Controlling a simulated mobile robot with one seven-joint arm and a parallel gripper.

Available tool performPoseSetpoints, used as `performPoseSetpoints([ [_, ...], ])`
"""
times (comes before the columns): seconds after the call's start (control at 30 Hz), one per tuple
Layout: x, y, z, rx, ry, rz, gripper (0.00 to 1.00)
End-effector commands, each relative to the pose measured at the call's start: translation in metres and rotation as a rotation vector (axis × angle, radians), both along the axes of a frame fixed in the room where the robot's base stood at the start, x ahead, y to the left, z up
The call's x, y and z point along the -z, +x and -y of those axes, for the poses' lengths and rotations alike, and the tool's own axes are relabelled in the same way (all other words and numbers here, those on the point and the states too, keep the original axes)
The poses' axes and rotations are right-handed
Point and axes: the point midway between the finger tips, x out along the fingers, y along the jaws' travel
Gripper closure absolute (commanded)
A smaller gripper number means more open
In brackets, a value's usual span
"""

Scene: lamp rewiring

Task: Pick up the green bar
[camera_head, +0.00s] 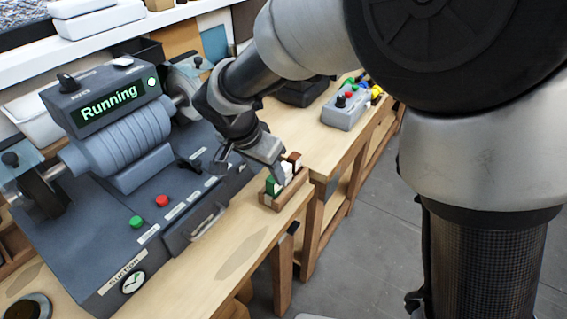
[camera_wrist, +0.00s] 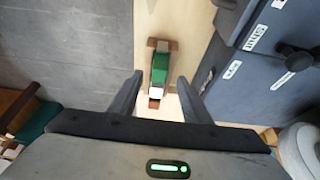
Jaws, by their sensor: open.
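The green bar (camera_head: 271,186) stands in a small wooden holder (camera_head: 283,200) at the front edge of the workbench, beside a white piece. In the wrist view the green bar (camera_wrist: 160,67) is just beyond the fingertips, roughly centred between them, with the white piece (camera_wrist: 157,94) nearer to me. My gripper (camera_head: 268,168) is over the holder, pointing down, and partly hides its contents in the head view. In the wrist view my gripper (camera_wrist: 161,78) is open, with nothing held. The gap between fingertips and bar is hard to judge.
A large grey machine (camera_head: 120,150) with a "Running" display stands close left of the holder. A grey button box (camera_head: 346,108) sits on the bench farther back. Grey floor (camera_head: 350,250) lies open in front of the bench. A dark red-brown piece (camera_head: 294,158) is at the holder's far end.

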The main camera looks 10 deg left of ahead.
Motion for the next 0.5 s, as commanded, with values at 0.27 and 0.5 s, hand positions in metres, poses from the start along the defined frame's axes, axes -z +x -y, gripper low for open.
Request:
performPoseSetpoints([
  [0.27,0.032,0.015,0.008,0.002,-0.002,-0.003,0.56],
  [0.5,0.047,0.022,0.01,0.001,-0.001,0.0,0.56],
])
